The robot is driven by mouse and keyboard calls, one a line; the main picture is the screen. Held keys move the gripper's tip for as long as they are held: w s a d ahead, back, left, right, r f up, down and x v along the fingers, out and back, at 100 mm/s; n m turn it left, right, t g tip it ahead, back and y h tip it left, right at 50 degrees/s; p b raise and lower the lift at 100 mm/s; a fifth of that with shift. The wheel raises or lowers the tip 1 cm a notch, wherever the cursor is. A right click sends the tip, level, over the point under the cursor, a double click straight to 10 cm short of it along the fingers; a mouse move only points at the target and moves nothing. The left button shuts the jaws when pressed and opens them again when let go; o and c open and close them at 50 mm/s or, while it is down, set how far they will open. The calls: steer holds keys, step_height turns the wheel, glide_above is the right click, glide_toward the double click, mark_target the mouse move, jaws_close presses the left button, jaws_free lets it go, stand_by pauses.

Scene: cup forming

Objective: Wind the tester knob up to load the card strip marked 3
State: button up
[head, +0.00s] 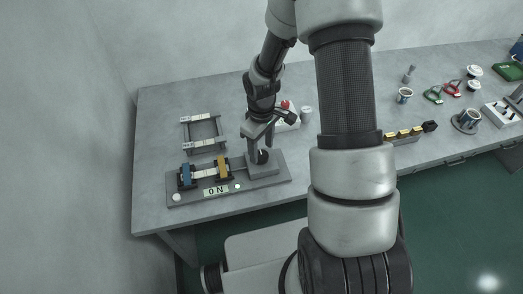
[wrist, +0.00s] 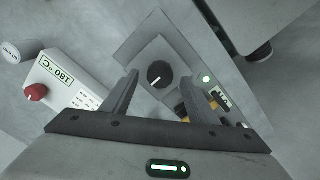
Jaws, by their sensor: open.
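The tester (head: 275,177) is a grey base with a blue clamp (head: 185,176) and a yellow clamp (head: 222,167). A pale card strip (head: 204,173) spans between the clamps; I cannot read its mark. The display (head: 215,191) reads 0 N. The black tester knob (wrist: 160,74) shows in the wrist view with a white pointer line, on a grey block at the tester's right end. My gripper (wrist: 160,80) is open, its fingers either side of the knob in that view, with gaps; how high above it they are I cannot tell. It also shows in the head view (head: 265,143).
A rack (head: 220,130) with pale labelled strips stands behind the tester. Bare table lies left of the tester.

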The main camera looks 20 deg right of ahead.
steer(key=shift+f, duration=0.85)
steer(key=c, duration=1)
steer(key=shift+c, duration=0.2)
steer(key=shift+m+b, duration=0.3)
steer(key=shift+m, duration=0.1)
